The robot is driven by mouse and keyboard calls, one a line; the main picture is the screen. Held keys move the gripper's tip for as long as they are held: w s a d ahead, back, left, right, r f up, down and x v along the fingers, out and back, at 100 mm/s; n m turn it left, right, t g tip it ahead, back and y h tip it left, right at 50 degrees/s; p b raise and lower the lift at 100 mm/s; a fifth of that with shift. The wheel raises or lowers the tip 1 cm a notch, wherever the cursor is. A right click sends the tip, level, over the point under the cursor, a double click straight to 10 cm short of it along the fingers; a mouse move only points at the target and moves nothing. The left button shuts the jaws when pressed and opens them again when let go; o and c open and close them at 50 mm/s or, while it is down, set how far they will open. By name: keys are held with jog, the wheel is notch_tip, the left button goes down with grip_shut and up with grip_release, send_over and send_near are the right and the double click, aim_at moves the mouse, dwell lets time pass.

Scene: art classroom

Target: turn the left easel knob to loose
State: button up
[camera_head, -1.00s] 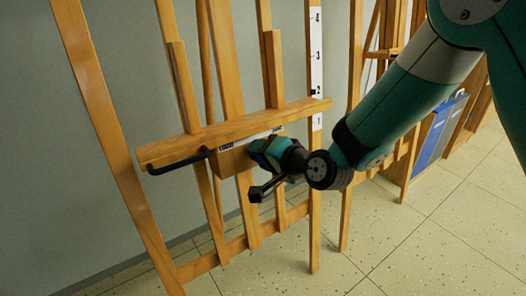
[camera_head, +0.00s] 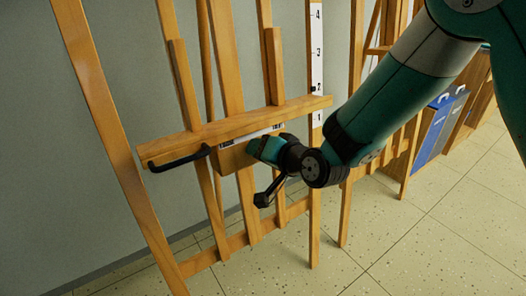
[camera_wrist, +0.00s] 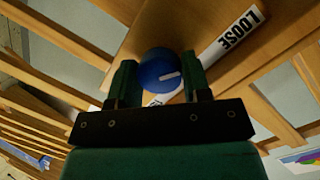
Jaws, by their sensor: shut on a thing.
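The knob (camera_wrist: 158,66) is round and blue with a white pointer mark, on a wooden block of the easel (camera_head: 232,160). In the wrist view it sits between the two green fingers of my gripper (camera_wrist: 160,72), which is shut on it. The white mark points to the right in that view, toward the right finger. A white label reading LOOSE (camera_wrist: 232,35) appears upside down, up and right of the knob. Another piece of label below the knob is mostly hidden by the gripper. In the head view my gripper (camera_head: 264,148) covers the knob.
A black handle (camera_head: 178,161) sticks out left of the block under the easel's wooden ledge (camera_head: 215,128). A numbered white scale (camera_head: 316,60) runs up the right upright. More easels and blue folders (camera_head: 432,135) stand to the right. The tiled floor in front is clear.

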jog(key=o, duration=0.9)
jog(key=b+v, duration=1)
jog(key=v, duration=0.7)
jog(key=shift+s+d+b, duration=0.15)
jog(key=shift+s+b, duration=0.05)
jog(key=shift+b, duration=0.15)
